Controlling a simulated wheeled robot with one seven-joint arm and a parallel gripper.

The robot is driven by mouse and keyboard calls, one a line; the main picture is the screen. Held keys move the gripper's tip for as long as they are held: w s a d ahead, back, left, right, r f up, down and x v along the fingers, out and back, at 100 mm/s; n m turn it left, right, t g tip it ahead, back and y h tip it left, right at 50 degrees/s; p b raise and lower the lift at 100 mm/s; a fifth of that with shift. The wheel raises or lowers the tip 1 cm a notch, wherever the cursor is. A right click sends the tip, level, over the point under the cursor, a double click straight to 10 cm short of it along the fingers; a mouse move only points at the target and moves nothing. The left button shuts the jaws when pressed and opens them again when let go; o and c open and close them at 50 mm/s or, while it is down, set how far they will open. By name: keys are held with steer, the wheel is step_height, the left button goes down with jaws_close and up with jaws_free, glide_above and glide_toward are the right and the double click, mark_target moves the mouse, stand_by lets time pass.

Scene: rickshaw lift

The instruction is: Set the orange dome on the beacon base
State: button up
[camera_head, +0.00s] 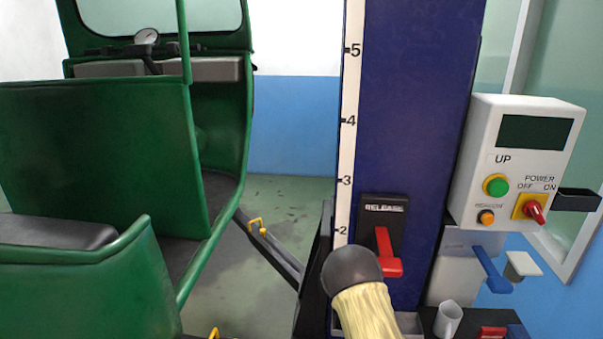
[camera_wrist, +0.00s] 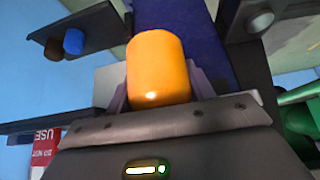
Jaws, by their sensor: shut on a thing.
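The orange dome (camera_wrist: 158,70), a smooth rounded cylinder, stands out in the middle of the wrist view. My gripper (camera_wrist: 156,88) is shut on it, with grey fingers at both its sides. The dome's lower end is hidden behind the dark gripper body. In the head view I can make out neither the dome nor the gripper's fingers. I cannot identify the beacon base in either view.
The blue lift column (camera_head: 415,110) bears a height scale and a red release lever (camera_head: 386,255). Right of it hangs the white control box (camera_head: 535,115). The green rickshaw (camera_head: 100,140) fills the left.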

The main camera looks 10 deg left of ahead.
steer(key=d, duration=0.7)
steer(key=shift+w+a, duration=0.1)
